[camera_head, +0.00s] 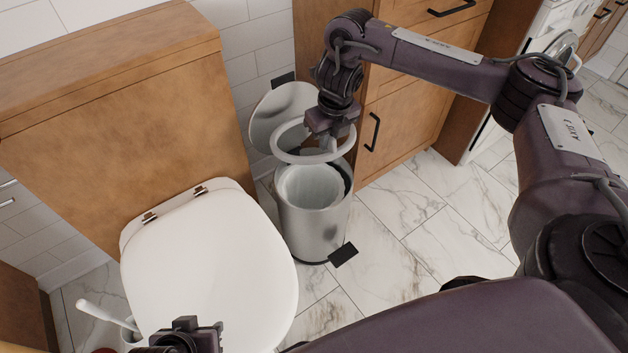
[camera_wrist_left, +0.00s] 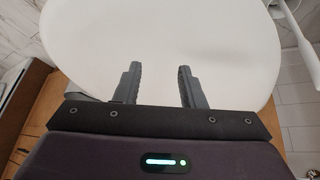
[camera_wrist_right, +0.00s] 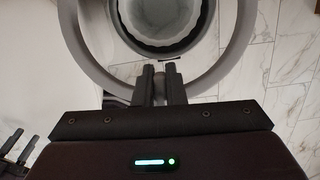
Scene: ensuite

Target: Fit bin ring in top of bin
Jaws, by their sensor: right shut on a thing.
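The bin ring (camera_head: 310,159) is a pale grey hoop. It hangs above the open top of the bin in the head view, with a visible gap below it. My right gripper (camera_head: 328,139) is shut on the ring's rim. In the right wrist view the ring (camera_wrist_right: 245,42) surrounds the view of the bin's mouth (camera_wrist_right: 158,45). The bin (camera_head: 312,228) is a silver pedal bin, upright on the floor, with a pale liner (camera_head: 310,185) inside. Its round lid (camera_head: 276,110) stands open at the back. My left gripper (camera_wrist_left: 158,78) is open and empty over the toilet lid.
The white toilet lid (camera_head: 208,268) is closed, left of the bin. A wooden cabinet (camera_head: 400,115) with a black handle stands behind and right of the bin. A toilet brush (camera_head: 105,316) is at lower left. Marble-tiled floor (camera_head: 405,245) is clear to the right.

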